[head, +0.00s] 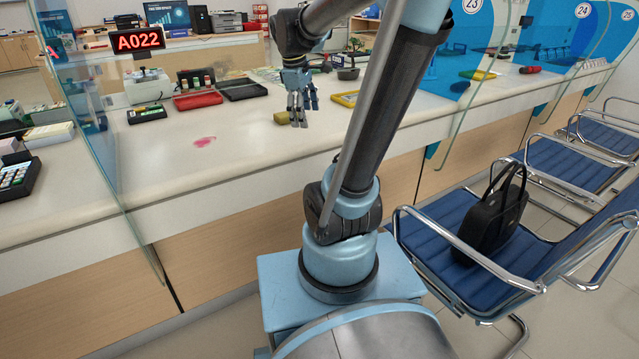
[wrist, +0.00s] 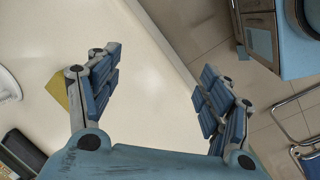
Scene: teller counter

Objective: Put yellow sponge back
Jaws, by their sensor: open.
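The yellow sponge (head: 282,118) lies on the counter (head: 230,160), just left of my gripper (head: 298,110) in the head view. In the wrist view a yellow corner of the sponge (wrist: 58,91) shows beyond the left finger, which partly hides it. My gripper (wrist: 158,75) is open, pointing down over the counter, with nothing between its fingers. The sponge is outside the jaws; whether the left finger touches it I cannot tell.
A red tray (head: 198,101) and a black tray (head: 243,89) lie behind the sponge. A yellow-rimmed tray (head: 345,98) is to the right. A red smear (head: 204,141) marks the counter at left. A glass partition (head: 95,120) stands further left. The front counter is mostly clear.

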